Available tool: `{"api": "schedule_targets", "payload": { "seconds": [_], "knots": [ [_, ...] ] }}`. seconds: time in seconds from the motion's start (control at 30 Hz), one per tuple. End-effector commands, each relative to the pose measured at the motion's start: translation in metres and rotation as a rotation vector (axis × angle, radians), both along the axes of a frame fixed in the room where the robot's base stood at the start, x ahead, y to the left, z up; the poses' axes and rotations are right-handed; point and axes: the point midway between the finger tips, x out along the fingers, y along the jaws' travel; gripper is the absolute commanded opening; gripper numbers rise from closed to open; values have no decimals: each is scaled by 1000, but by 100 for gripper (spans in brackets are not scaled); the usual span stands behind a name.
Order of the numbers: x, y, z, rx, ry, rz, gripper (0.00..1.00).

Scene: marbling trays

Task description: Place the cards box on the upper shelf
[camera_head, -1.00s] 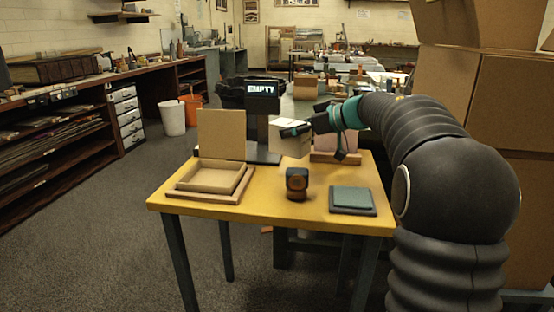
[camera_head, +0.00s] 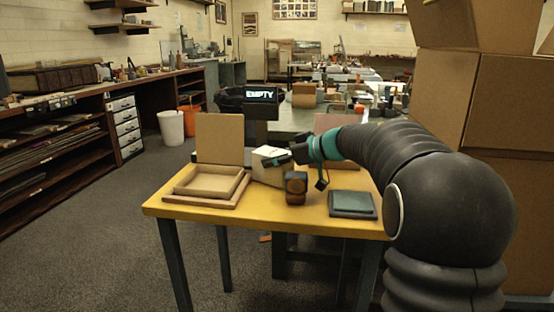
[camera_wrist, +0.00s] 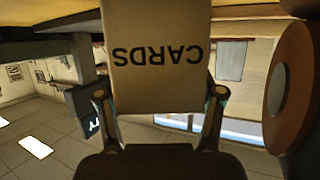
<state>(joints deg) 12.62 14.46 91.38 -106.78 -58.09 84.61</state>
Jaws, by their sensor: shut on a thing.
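The cards box (camera_head: 270,168) is a pale tan carton with a whitish top. My gripper (camera_head: 283,158) is shut on it. In the wrist view the box (camera_wrist: 155,65) fills the top middle, its word CARDS upside down, with one finger of my gripper (camera_wrist: 160,110) on each side. In the head view the box shows over the yellow table between an open tray and a dark brown object; I cannot tell whether it touches the table. Two wall shelves hang at the upper left, an upper one (camera_head: 122,4) and a lower one (camera_head: 122,28).
The yellow table (camera_head: 262,222) carries an open wooden tray (camera_head: 208,200), a brown block-like object (camera_head: 296,192) close to the box, and a blue-grey pad (camera_head: 352,204). A screen reading EMPTY (camera_head: 261,95) stands behind. Cardboard boxes (camera_head: 515,105) rise at right. Floor at left is clear.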

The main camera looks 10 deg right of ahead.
Motion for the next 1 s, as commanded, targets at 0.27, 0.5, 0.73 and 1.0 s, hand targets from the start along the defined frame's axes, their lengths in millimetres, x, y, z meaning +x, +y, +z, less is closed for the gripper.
{"api": "schedule_targets", "payload": {
  "seconds": [0.27,0.5,0.73,1.0],
  "knots": [
    [0,0,-2,-1,-1,0,94],
    [0,0,-2,0,0,0,94],
    [-5,-7,5,1,-1,-3,94],
    [-36,-43,25,-1,-1,-4,94]
  ]
}}
